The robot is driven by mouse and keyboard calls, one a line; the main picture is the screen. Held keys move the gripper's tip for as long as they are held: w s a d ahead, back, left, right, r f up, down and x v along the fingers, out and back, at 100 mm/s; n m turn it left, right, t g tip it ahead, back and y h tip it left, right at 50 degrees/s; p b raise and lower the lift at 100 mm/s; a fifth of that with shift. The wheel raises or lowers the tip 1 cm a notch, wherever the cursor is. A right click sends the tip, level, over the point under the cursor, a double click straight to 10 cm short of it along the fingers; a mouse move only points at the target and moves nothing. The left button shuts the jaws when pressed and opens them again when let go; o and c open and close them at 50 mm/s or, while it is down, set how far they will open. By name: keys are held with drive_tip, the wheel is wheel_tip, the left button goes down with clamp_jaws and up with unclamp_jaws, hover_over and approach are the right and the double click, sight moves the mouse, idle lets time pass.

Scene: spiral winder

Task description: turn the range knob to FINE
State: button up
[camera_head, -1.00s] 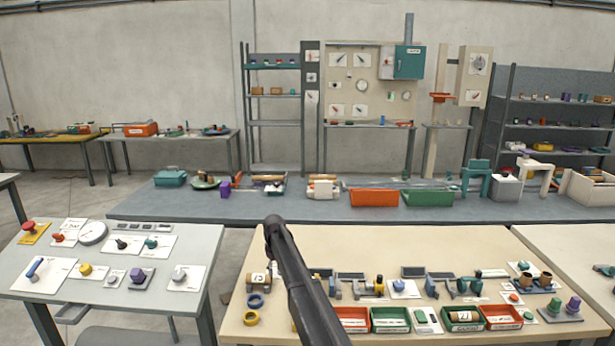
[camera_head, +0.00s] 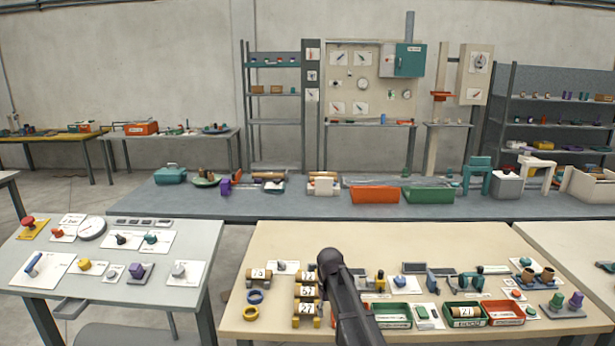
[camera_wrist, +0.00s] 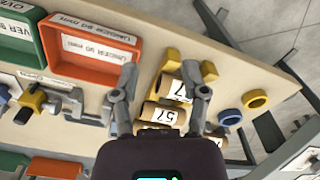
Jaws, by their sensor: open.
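Several knobs stand on the left grey table, and their labels are too small to read, so I cannot tell which is the range knob. A yellow knob (camera_head: 84,265), a purple knob (camera_head: 137,271) and a grey knob (camera_head: 179,270) sit nearer the front. In the wrist view my gripper (camera_wrist: 165,82) is open above the cream table, its fingers either side of numbered rolls (camera_wrist: 166,117), with no visible hold on them. The knobs are outside the wrist view.
The cream table (camera_head: 400,240) carries numbered rolls, a blue ring (camera_head: 255,297), a yellow ring (camera_head: 250,313) and small trays, including an orange-red tray (camera_wrist: 60,48). A gap separates it from the left table. A long grey-blue bench (camera_head: 300,206) stands behind.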

drive_tip(key=s+d+f+m+b, duration=0.1)
drive_tip(key=s+d, duration=0.4)
drive_tip(key=s, duration=0.6)
drive_tip(key=s+d+f+m+b, duration=0.1)
drive_tip(key=s+d+m, duration=0.2)
drive_tip(key=s, duration=0.8)
drive_tip(key=d, duration=0.2)
drive_tip(key=shift+d, duration=0.3)
